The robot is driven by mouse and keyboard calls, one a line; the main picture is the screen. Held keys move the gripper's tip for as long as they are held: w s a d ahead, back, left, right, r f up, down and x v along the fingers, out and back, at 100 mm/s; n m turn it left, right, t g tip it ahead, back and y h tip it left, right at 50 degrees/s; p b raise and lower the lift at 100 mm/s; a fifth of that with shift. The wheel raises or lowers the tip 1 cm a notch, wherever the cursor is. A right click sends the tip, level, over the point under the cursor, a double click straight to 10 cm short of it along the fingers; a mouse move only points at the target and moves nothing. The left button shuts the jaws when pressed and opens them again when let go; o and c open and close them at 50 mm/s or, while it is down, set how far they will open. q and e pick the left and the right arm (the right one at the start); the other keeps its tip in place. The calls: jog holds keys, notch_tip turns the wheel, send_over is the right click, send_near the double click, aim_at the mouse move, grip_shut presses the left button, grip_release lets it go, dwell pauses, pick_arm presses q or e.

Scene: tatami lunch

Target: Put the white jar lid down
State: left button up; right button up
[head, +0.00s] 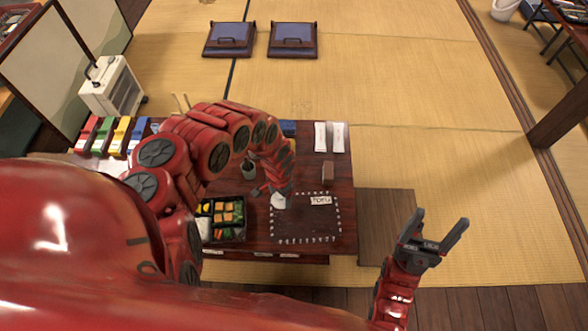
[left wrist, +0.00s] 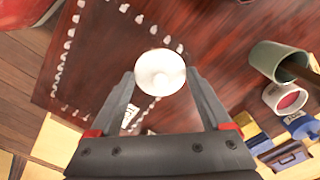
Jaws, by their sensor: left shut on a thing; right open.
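The white jar lid (left wrist: 160,72) is a round white disc between the fingertips of my left gripper (left wrist: 162,84), which is shut on it. In the head view the lid (head: 279,202) shows below my left gripper (head: 272,190), over the left edge of a dark mat (head: 300,226) with a white dotted border. I cannot tell whether the lid touches the surface. An open white container with red inside (left wrist: 286,98) stands at the right of the left wrist view. My right gripper (head: 438,224) is open and empty, off the table's right front corner.
A sectioned food box (head: 222,220) stands left of the mat. A lettered card (head: 321,200) and a brown block (head: 327,172) are at the mat's back. A green-grey cup (head: 248,171) stands behind. White packets (head: 338,137) lie at the back right. The mat's middle is clear.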

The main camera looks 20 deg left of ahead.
pick_arm(q)
jog(key=shift+s+d+f, duration=0.15)
jog(key=shift+s+f, duration=0.05)
jog(key=shift+s, duration=0.2)
jog(key=w+b, duration=0.1)
jog(key=w+f+b, duration=0.1)
jog(key=b, duration=0.1)
jog(key=shift+w+d+f, duration=0.1)
jog(key=shift+w, duration=0.15)
jog(key=w+b, duration=0.2)
jog(key=w, duration=0.5)
jog(key=shift+w, duration=0.4)
jog(key=b, duration=0.6)
send_over(294, 174)
jog(key=shift+s+f, duration=0.4)
jog(key=shift+f, duration=0.1)
jog(key=shift+w+r, duration=0.2)
jog(key=shift+w, duration=0.1)
jog(key=shift+w+b, duration=0.15)
jog(key=shift+b, duration=0.35)
notch_tip(294, 174, down, 4)
jog(key=b, duration=0.3)
jog(key=shift+r, duration=0.4)
